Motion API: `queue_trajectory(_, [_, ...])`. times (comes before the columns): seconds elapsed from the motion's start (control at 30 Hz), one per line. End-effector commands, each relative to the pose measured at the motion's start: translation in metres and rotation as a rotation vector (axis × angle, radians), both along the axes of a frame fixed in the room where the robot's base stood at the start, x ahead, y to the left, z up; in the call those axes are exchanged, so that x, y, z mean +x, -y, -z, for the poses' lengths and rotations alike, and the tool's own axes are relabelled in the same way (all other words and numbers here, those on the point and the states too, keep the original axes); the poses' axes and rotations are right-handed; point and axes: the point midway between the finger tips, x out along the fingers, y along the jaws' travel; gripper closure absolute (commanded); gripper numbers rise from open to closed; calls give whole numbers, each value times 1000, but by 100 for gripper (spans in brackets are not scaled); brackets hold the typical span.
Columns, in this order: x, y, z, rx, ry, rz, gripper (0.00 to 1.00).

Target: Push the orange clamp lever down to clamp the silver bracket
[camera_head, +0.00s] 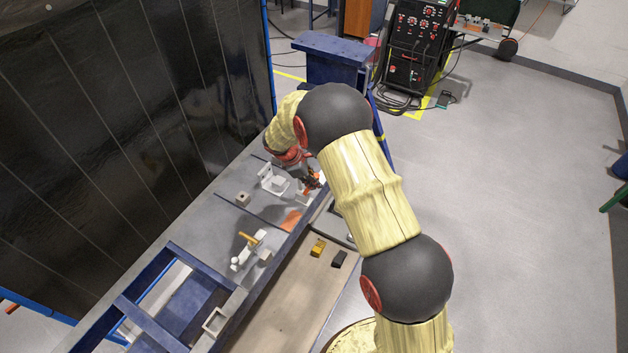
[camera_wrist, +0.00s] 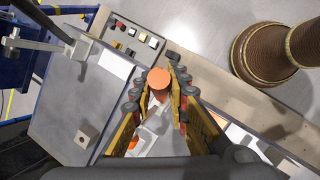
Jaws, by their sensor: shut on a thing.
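The orange clamp lever (camera_wrist: 159,79) shows its round orange end between my fingertips in the wrist view. My gripper (camera_wrist: 158,86) is shut on it, with a finger at each side. In the head view my gripper (camera_head: 312,179) is small and dark at the table's right side, with orange of the clamp just below it. A pale upright L-shaped piece (camera_head: 271,181), which looks like the silver bracket, stands left of my gripper. Pale clamp parts (camera_wrist: 152,128) lie between the fingers in the wrist view. Where clamp and bracket meet is hidden.
A second clamp with a yellow-orange handle (camera_head: 249,238) stands nearer on the metal table (camera_head: 215,225). A small grey block with a hole (camera_head: 243,198) sits left of the bracket. A yellow block (camera_head: 318,247) and a black block (camera_head: 339,259) lie on the wooden ledge.

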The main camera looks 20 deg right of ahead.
Motion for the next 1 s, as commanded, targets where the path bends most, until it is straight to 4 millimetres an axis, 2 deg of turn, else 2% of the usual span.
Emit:
queue_trajectory(0.63, [0, 1, 0, 7, 9, 1, 100])
queue_trajectory(1.0, [-11, 13, 8, 117, 122, 4, 100])
